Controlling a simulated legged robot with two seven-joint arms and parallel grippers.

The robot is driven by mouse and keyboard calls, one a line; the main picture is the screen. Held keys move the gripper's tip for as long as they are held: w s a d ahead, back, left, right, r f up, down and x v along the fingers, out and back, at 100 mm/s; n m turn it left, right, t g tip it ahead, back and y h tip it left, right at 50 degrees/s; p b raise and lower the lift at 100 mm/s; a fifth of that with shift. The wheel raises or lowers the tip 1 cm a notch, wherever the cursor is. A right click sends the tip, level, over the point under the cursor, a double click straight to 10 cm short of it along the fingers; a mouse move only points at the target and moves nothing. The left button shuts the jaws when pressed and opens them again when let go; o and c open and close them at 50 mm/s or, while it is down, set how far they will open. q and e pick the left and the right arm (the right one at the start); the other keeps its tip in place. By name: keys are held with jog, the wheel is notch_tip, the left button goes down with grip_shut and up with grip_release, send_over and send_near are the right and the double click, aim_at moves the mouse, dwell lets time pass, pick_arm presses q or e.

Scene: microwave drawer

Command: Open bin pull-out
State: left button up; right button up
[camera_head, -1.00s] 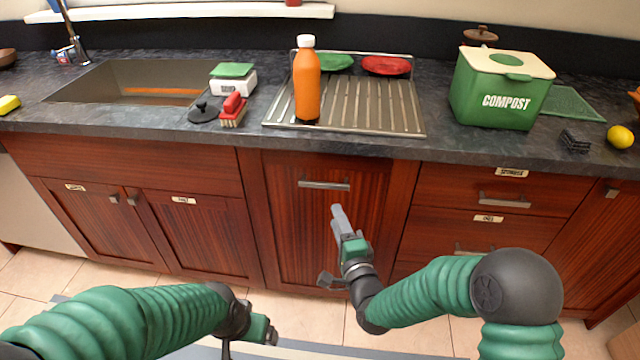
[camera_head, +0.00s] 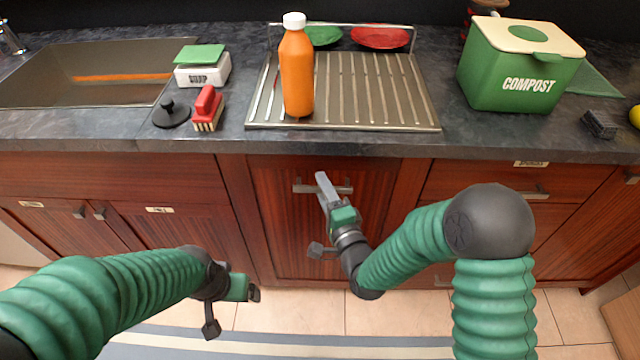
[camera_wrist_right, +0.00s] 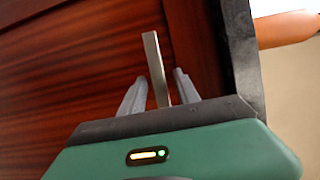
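The bin pull-out front (camera_head: 285,230) is a dark red wooden panel below the drainboard, and it is closed. Its metal bar handle (camera_head: 304,188) runs across near the top. My right gripper (camera_head: 324,186) is at this handle and covers its middle in the head view. In the right wrist view the handle (camera_wrist_right: 151,55) reaches in between the two fingers of the right gripper (camera_wrist_right: 160,90). The fingers are apart, with gaps visible on both sides of the bar. My left gripper (camera_head: 250,290) is low, in front of the cabinets and away from the handle; its fingers are unclear.
On the counter are an orange bottle (camera_head: 297,75), a drainboard (camera_head: 425,112), a red brush (camera_head: 208,108) and a green compost box (camera_head: 480,75). Cabinet doors (camera_head: 190,225) are left of the pull-out, drawers (camera_head: 470,180) right.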

jog(key=shift+f, duration=0.1)
grip_shut()
jog(key=shift+a, duration=0.1)
jog(key=shift+s+f, duration=0.1)
jog(key=shift+f, duration=0.05)
dwell(0.9)
